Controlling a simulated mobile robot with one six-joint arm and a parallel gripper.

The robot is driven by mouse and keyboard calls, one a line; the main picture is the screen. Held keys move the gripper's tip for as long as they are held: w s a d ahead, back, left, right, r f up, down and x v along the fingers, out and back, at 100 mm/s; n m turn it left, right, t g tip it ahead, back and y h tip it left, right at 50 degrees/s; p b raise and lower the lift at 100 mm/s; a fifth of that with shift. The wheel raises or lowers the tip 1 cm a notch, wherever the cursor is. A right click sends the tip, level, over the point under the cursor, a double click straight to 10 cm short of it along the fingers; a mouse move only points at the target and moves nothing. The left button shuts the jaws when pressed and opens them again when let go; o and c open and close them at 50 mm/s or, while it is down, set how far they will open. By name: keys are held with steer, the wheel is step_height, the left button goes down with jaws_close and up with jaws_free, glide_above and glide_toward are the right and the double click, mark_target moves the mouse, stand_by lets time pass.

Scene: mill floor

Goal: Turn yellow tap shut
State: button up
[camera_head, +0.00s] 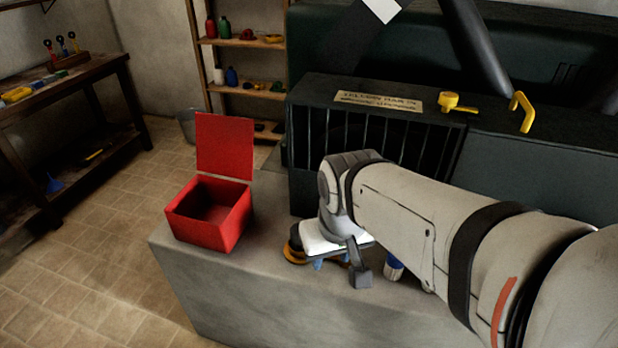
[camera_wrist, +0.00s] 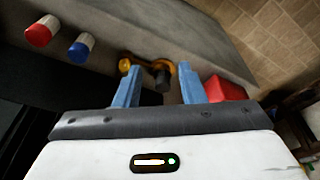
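The yellow tap (camera_head: 452,103) sits on top of the dark machine housing in the head view, right of a lettered plate, its short lever pointing right. It is not recognisable in the wrist view. My gripper (camera_head: 332,264) hangs low over the grey bench, in front of the housing's barred side and well to the left of and below the tap. In the wrist view my gripper (camera_wrist: 158,78) has its two blue fingers spread apart with no object clearly held. An orange-and-black object (camera_wrist: 162,72) shows beyond and between the fingertips; it also shows beside my gripper in the head view (camera_head: 292,253).
An open red box (camera_head: 208,212) stands on the bench's left end. A yellow hooked bar (camera_head: 522,112) rises right of the tap. Red (camera_wrist: 40,32) and blue (camera_wrist: 80,48) white-ended cylinders are on the bench. My arm covers the bench's right part.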

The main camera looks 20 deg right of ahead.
steer(key=shift+o, duration=0.5)
steer(key=shift+a, duration=0.2)
steer(key=shift+o, duration=0.8)
steer(key=shift+w, duration=0.15)
steer(key=shift+o, duration=0.9)
steer(key=w+d+f+n+g+b, duration=0.1)
steer(key=w+d+f+b, duration=0.2)
steer(key=w, duration=0.5)
step_height(320, 180, down, 2)
steer(key=shift+w+d+f+b, duration=0.2)
steer(key=shift+w+d+b, duration=0.15)
steer(key=shift+b, duration=0.15)
steer(key=shift+n+g, duration=0.7)
steer(key=shift+g, duration=0.1)
steer(key=w+d+f+b, duration=0.1)
steer(key=w+d+f, duration=0.2)
steer(key=f, duration=0.1)
steer(key=w+d+f+b, duration=0.1)
steer(key=w+d+f, duration=0.2)
steer(key=f, duration=0.1)
steer(key=w+d+f+b, duration=0.1)
steer(key=w+d+f, duration=0.2)
steer(key=w+f, duration=0.1)
steer(key=shift+w+d+b, duration=0.1)
steer(key=shift+d+b, duration=0.1)
steer(key=shift+b, duration=0.2)
step_height(320, 180, down, 7)
steer(key=shift+r, duration=0.1)
steer(key=shift+f, duration=0.3)
steer(key=shift+c, duration=0.5)
